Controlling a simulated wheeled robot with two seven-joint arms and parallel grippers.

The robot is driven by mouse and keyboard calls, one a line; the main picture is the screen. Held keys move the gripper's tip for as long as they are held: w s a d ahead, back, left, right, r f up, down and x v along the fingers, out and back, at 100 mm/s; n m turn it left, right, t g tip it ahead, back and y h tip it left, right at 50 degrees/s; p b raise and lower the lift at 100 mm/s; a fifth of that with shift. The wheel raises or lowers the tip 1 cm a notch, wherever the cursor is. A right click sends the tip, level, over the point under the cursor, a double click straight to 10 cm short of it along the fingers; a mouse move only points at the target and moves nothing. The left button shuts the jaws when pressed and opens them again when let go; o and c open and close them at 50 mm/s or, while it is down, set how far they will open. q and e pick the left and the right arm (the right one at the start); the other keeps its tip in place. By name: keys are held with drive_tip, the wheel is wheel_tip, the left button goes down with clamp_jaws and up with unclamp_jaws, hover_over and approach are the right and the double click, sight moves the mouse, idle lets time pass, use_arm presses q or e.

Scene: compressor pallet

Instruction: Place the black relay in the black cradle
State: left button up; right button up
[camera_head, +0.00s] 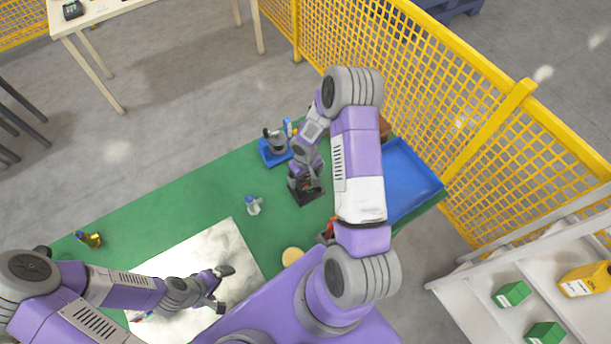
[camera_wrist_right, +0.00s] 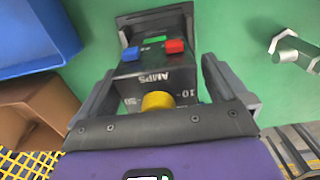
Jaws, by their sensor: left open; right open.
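The black relay (camera_wrist_right: 150,72) shows in the right wrist view, with a blue and a red button, a yellow knob and AMPS lettering. It stands between the spread fingers of my right gripper (camera_wrist_right: 160,85), which is open around it. The black cradle (camera_wrist_right: 124,22) shows just behind the relay, and the relay hides part of it. How deeply the relay sits in it cannot be told. In the head view my right gripper (camera_head: 306,181) is over the dark cradle (camera_head: 311,200) on the green table. My left gripper (camera_head: 222,288) is open and empty over the pale metal sheet.
A blue tray (camera_head: 408,180) lies right of my right arm. A blue fixture (camera_head: 270,155) with a grey part stands behind the gripper. A metal bolt (camera_wrist_right: 290,48) shows in the wrist view. A small bottle-like item (camera_head: 253,206) stands on the green table (camera_head: 180,205). Yellow fencing (camera_head: 420,70) borders the area.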

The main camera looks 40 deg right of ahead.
wheel_tip(320, 180, up, 12)
drive_tip(key=shift+f, duration=0.25)
idle(0.6)
